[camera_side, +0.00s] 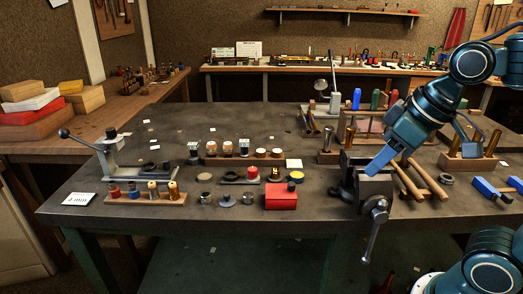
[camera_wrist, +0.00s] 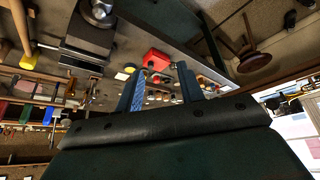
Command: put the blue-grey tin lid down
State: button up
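My gripper (camera_side: 378,165) is above the bench vise (camera_side: 375,190) at the right of the bench, pointing down and to the left. In the wrist view its two blue fingers (camera_wrist: 160,80) stand apart, and I see nothing held between them. A small blue-grey disc with a raised middle (camera_side: 227,201) lies on the bench left of the red box (camera_side: 281,196). It may be the tin lid, but it is too small to be sure. It is well to the left of my gripper and not touched by it.
A rack with thread spools (camera_side: 146,198) and a lever tool (camera_side: 110,155) stand at the left. Small jars and tins fill the middle. Wooden-handled mallets (camera_side: 428,178) lie right of the vise. The bench's back left is mostly clear.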

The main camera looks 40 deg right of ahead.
jog(key=shift+m, duration=0.5)
jog(key=s, duration=0.1)
jog(key=s+f, duration=0.2)
jog(key=s, duration=0.1)
jog(key=shift+d, duration=0.35)
